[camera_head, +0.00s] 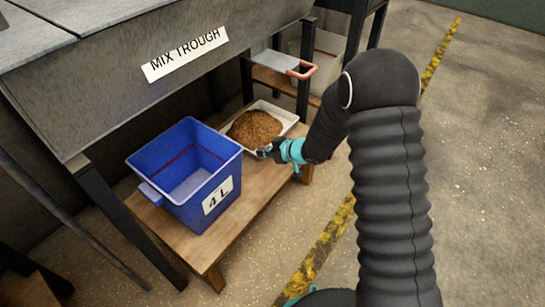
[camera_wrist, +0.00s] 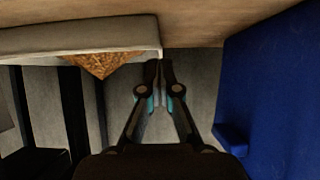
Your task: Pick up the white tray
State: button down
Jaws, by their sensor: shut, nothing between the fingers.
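The white tray (camera_head: 286,117) lies on the wooden bench and holds a heap of brown grain (camera_head: 254,128). In the wrist view the tray's pale wall (camera_wrist: 75,38) spans the upper left, with some grain showing under it. My gripper (camera_head: 264,151) is at the tray's near edge, beside the grain in the head view. In the wrist view my gripper's fingertips (camera_wrist: 163,66) are together with nothing between them, close to the end of the tray's wall. I cannot tell whether they touch it. My gripper hides part of the tray's near edge in the head view.
A blue bin (camera_head: 184,175) marked 4 L stands on the bench (camera_head: 245,190) left of the tray; it also fills the right of the wrist view (camera_wrist: 275,85). The grey mix trough (camera_head: 120,70) overhangs behind.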

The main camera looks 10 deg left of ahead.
aim_at(251, 152)
jog(key=a, duration=0.1)
jog(key=w+a, duration=0.1)
jog(key=a, duration=0.1)
jog(key=w+a, duration=0.1)
jog(key=a, duration=0.1)
jog(key=shift+a, duration=0.1)
jog(key=shift+f, duration=0.8)
